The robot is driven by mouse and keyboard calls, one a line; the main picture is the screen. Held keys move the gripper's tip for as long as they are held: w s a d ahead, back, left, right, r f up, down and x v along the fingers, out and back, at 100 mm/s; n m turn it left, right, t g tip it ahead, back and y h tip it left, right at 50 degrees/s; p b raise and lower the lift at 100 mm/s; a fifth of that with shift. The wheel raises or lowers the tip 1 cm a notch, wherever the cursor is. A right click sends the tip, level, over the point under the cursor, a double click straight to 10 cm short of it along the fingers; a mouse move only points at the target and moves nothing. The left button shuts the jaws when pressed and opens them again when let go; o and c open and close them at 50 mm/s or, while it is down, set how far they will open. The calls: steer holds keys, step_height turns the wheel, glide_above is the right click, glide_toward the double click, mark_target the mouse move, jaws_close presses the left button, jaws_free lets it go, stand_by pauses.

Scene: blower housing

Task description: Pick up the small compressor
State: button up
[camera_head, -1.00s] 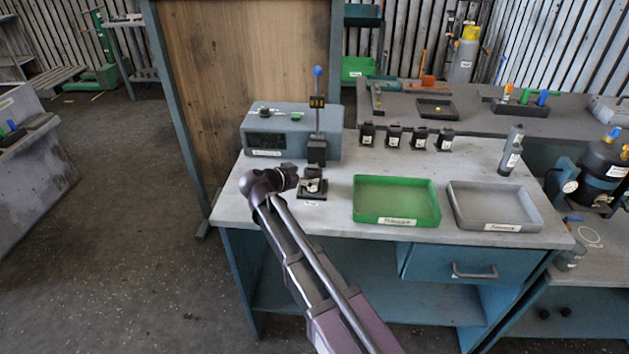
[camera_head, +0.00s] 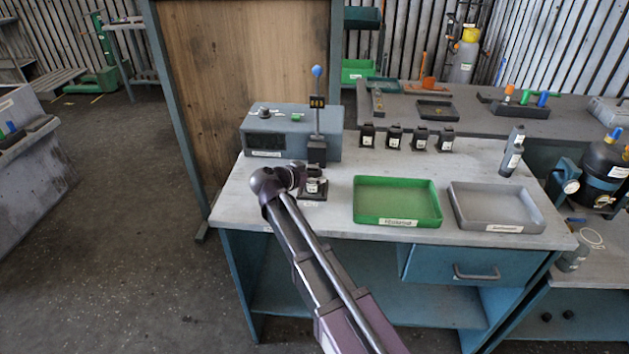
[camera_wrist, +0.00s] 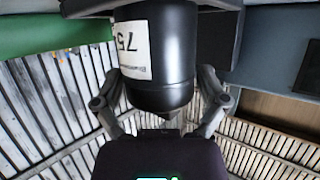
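A small black cylinder with a white label sits on a dark square base (camera_head: 318,196) at the front left of the bench; I take it to be the small compressor (camera_head: 314,184). In the wrist view the black cylinder (camera_wrist: 160,55) fills the top middle, its label reading "75". My gripper (camera_head: 297,174) is close against its left side in the head view. In the wrist view my gripper's fingers (camera_wrist: 160,98) are spread, one on each side of the cylinder. Their tips are partly hidden, and firm contact does not show.
A grey box (camera_head: 265,143) and an upright post with a blue ball (camera_head: 317,72) stand just behind. A green tray (camera_head: 397,220) and a grey tray (camera_head: 497,226) lie to the right. Several small black units (camera_head: 394,138) line the back. A larger black compressor (camera_head: 604,165) stands far right.

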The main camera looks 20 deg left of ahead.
mark_target(313, 166)
steer(key=c, duration=0.8)
steer(key=shift+o, duration=0.2)
steer(key=shift+r, duration=0.2)
step_height(313, 166, up, 4)
steer(key=p, duration=0.4)
steer(key=shift+f, duration=0.25)
steer(key=s+d, duration=0.4)
steer(key=s, duration=0.3)
steer(key=s+d+r+p, duration=0.1)
steer(key=s+d, duration=0.2)
steer(key=s, duration=0.4)
steer(key=shift+d, duration=0.4)
steer(key=shift+r, duration=0.1)
